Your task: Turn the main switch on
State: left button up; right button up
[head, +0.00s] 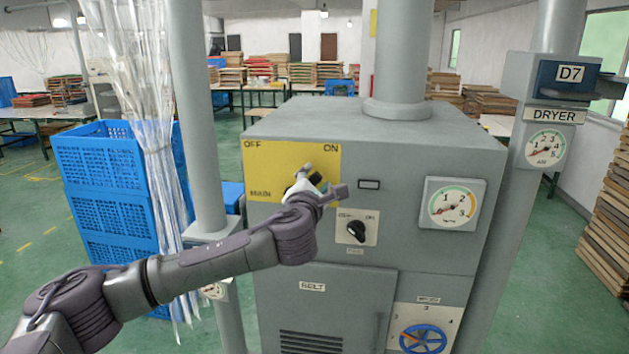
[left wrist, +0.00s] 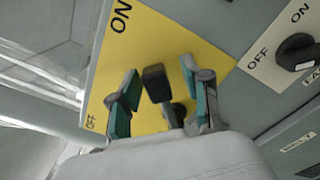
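The main switch is a black lever (left wrist: 155,84) on a yellow plate (head: 263,168) marked OFF at upper left, ON at upper right and MAIN below. The plate also shows in the left wrist view (left wrist: 146,50). My left gripper (head: 318,181) is at the plate's lower right, partly hiding the lever in the head view. In the left wrist view my left gripper (left wrist: 160,96) is open, its teal-padded fingers on either side of the lever with a gap at each side. The lever's exact turn is hard to tell. My right gripper is not in view.
A smaller black OFF/ON knob (head: 356,231) sits just below right of the plate, with a gauge (head: 452,203) farther right. A blue handwheel (head: 423,339) is lower down. A grey pole (head: 196,120) and blue crates (head: 105,165) stand left of the machine.

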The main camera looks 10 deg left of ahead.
pick_arm(q)
jog(key=s, duration=1.2)
jog(key=shift+a, duration=0.2)
jog(key=shift+f, duration=0.1)
